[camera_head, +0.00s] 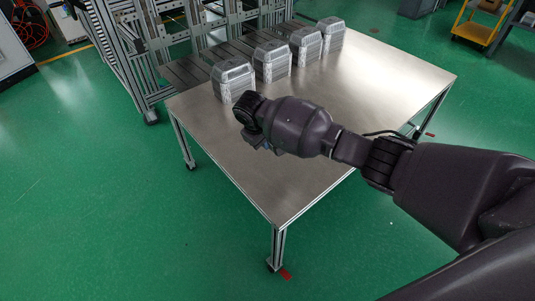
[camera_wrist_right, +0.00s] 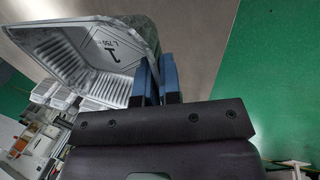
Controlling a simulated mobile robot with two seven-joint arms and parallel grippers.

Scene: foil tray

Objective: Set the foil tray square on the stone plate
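My right gripper (camera_head: 262,146) hangs over the near left part of the table; the wrist partly hides it. My left gripper is out of view.
More foil stacks (camera_head: 272,61) line the back edge of the bare metal table (camera_head: 390,75). A metal frame rack (camera_head: 165,45) stands behind it. The table's right part is clear; its near corner (camera_head: 279,222) is free. Green floor surrounds it.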

